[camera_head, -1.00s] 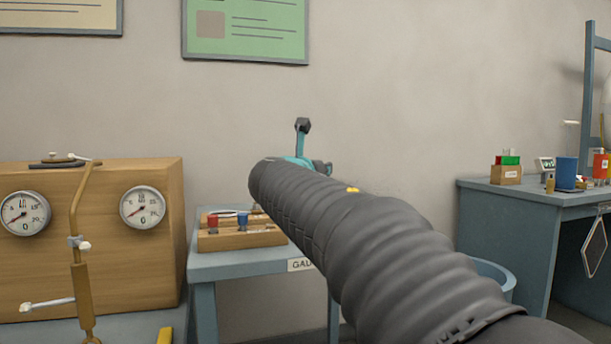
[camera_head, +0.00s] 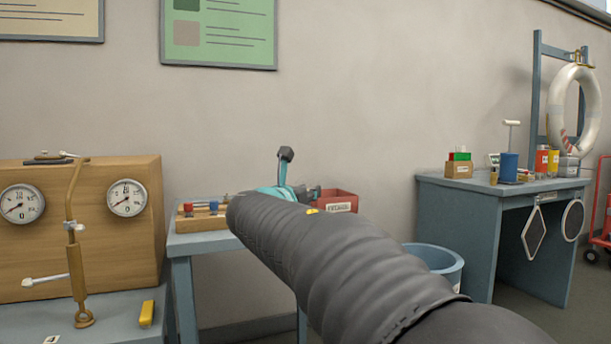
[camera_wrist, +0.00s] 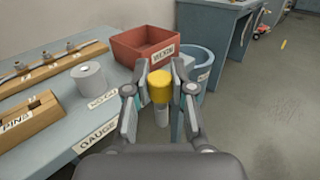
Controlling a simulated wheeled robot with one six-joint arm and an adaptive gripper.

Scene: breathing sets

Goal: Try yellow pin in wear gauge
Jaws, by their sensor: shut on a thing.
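The yellow pin (camera_wrist: 160,88) has a yellow head and a grey shank pointing down. My gripper (camera_wrist: 160,79) is shut on its head in the wrist view and holds it in the air by the table's edge. A grey cylinder (camera_wrist: 91,82), perhaps the wear gauge, stands on the gauge table to the left of the pin, apart from it. A label reading NO-GO lies in front of it. In the head view my arm hides the pin and the fingers.
A red labelled bin (camera_wrist: 146,46) sits at the table's end, with a blue tub (camera_wrist: 200,72) beside it. A wooden PINS block (camera_wrist: 32,118) and a longer wooden rack (camera_wrist: 45,66) stand left. A blue-grey bench (camera_head: 520,188) stands farther right.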

